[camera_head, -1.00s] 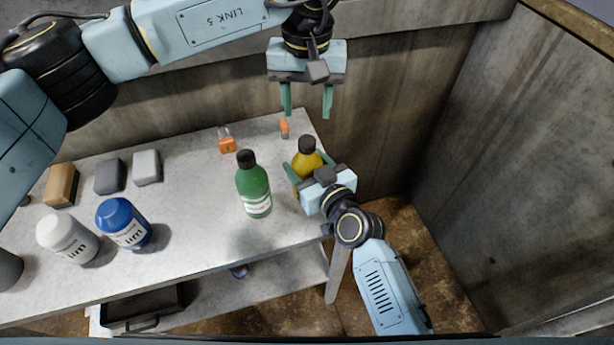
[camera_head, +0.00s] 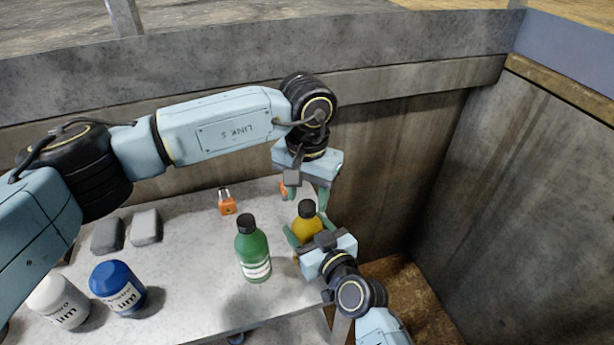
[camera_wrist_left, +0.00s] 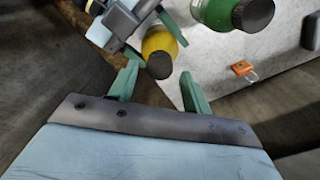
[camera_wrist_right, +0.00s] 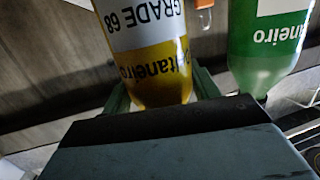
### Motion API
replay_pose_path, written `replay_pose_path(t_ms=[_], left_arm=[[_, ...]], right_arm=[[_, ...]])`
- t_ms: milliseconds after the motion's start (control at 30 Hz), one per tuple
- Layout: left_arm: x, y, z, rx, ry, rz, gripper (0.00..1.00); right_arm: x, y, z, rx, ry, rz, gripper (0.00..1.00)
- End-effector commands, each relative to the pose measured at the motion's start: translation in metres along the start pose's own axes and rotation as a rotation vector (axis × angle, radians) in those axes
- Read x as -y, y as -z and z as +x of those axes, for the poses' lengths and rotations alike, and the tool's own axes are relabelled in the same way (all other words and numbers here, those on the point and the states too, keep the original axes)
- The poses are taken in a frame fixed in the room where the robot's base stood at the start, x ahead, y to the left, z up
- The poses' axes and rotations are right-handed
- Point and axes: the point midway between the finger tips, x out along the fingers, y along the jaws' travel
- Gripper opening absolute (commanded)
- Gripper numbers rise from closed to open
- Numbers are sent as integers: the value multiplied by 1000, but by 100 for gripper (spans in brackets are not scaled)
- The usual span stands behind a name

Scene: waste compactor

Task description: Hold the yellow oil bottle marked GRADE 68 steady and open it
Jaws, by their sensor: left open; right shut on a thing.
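The yellow oil bottle (camera_head: 306,228) with a dark cap (camera_head: 306,208) stands upright near the right end of the bench. Its GRADE 68 label shows in the right wrist view (camera_wrist_right: 150,55).
A green bottle (camera_head: 253,255) stands just left of the yellow one. An orange padlock (camera_head: 227,203) and another small orange item (camera_head: 284,190) lie behind. Blue (camera_head: 118,287) and white (camera_head: 60,300) bottles and grey blocks (camera_head: 146,227) stand at left. A concrete wall (camera_head: 400,170) rises behind the bench.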

Motion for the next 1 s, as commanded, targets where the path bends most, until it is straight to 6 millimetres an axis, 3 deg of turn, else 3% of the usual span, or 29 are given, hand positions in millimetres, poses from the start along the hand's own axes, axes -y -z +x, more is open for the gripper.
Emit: replay_pose_path(t_ms=[200,500,833,1000], left_arm=[[0,0,18,0,-1,-2,49],[0,0,20,-1,0,-2,47],[0,0,19,-1,0,-2,4],[0,0,19,-1,0,-40,3]], right_arm=[[0,0,0,1,0,-1,0],[0,0,0,1,0,0,0],[0,0,0,1,0,0,0],[0,0,0,1,0,0,0]])
